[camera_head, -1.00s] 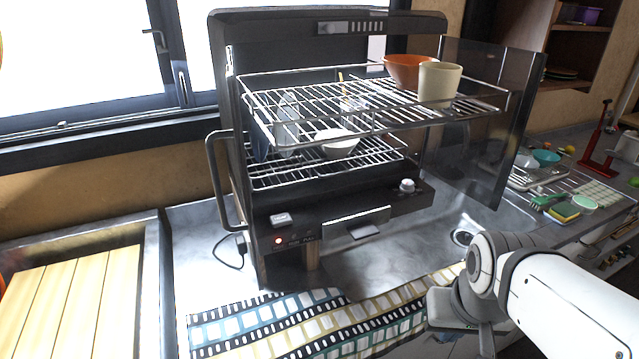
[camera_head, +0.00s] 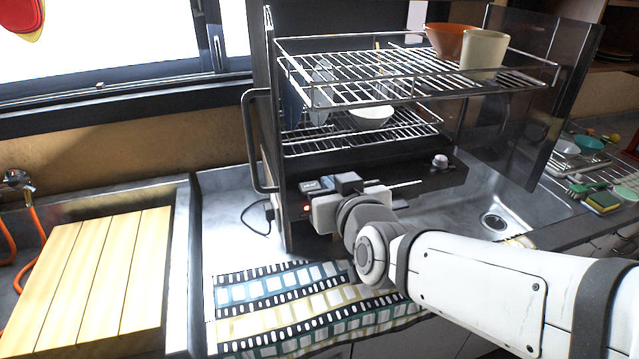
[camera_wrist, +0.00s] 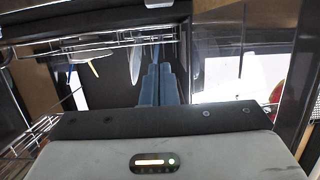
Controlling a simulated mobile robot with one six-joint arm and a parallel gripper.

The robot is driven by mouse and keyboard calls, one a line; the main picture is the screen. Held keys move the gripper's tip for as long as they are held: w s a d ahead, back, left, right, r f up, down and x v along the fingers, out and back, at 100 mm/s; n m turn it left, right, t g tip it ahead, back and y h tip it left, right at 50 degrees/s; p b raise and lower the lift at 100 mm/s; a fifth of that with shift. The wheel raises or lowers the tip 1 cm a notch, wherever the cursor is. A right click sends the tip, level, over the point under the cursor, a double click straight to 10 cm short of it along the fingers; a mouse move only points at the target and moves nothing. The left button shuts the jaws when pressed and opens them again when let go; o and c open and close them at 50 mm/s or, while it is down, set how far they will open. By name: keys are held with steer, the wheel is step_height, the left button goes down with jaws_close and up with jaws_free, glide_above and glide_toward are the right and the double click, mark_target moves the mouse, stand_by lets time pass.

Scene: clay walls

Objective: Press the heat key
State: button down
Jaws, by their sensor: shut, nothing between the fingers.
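The dark drying cabinet (camera_head: 292,215) stands on the counter, with a control panel along its lower front. A white round knob (camera_head: 440,161) is at the right end. My gripper (camera_head: 346,184) is in front of the panel's left part, just right of the key, and hides part of the panel. In the wrist view its two blue-grey fingers (camera_wrist: 160,72) are shut together and empty. Whether they touch anything is unclear.
Wire racks hold an orange bowl (camera_head: 449,41), a cream cup (camera_head: 484,53) and a white bowl (camera_head: 371,116). The glass door (camera_head: 530,90) stands open at right. A handle (camera_head: 250,140) sticks out at left. A patterned mat (camera_head: 290,300) lies in front; a wooden board (camera_head: 95,275) is at left.

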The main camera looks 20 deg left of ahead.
glide_above(316, 185)
steer(key=s, duration=0.2)
steer(key=f, duration=0.2)
steer(key=shift+d+f+p, duration=0.25)
steer(key=shift+f+p, duration=0.05)
steer(key=shift+p, duration=0.05)
step_height(316, 185, down, 3)
steer(key=shift+s+r, duration=0.15)
steer(key=shift+f, duration=0.6)
steer(key=shift+d, duration=0.1)
steer(key=shift+f, duration=0.1)
